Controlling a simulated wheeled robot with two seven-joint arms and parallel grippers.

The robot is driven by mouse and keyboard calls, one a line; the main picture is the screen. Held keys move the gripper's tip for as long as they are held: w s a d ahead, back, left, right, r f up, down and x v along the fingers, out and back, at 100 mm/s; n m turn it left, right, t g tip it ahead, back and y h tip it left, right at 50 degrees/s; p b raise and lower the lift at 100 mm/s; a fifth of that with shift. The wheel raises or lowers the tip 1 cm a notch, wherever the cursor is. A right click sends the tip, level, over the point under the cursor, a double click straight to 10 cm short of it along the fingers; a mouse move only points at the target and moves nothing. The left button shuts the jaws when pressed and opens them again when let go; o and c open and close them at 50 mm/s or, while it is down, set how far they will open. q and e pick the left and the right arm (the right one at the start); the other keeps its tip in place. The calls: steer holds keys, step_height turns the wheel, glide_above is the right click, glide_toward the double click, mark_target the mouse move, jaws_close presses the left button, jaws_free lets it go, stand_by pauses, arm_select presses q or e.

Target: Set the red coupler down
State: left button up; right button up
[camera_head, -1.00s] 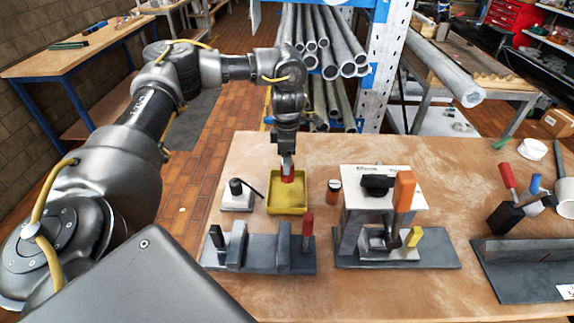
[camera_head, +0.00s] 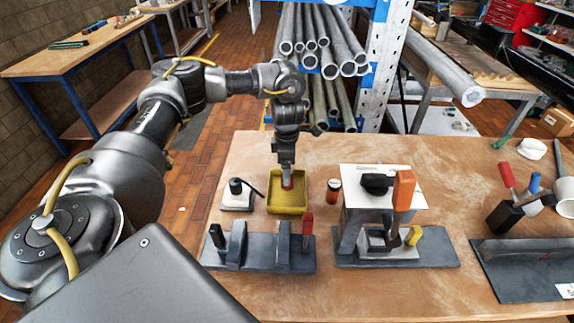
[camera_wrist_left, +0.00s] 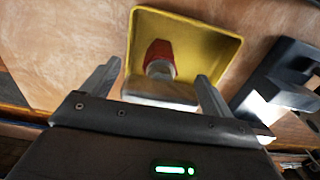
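The red coupler (camera_head: 288,183) is in the yellow tray (camera_head: 289,210), towards the tray's back side. In the left wrist view the red coupler (camera_wrist_left: 158,54) has a grey metal part on its near side, inside the yellow tray (camera_wrist_left: 221,48). My left gripper (camera_head: 287,176) points down over the coupler. In the wrist view the fingers of my left gripper (camera_wrist_left: 159,72) are spread wide, one on each side of the coupler with gaps between. Whether the coupler lies flat on the tray floor is hard to tell. My right gripper is not in view.
A dark fixture (camera_head: 258,258) with a red handle is in front. A press with an orange handle (camera_head: 403,190) stands to the right.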

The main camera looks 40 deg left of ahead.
arm_select(q)
step_height(320, 180, up, 12)
steer(key=shift+r, duration=0.2)
stand_by(0.4)
steer(key=shift+r+p, duration=0.1)
steer(key=shift+p, duration=0.3)
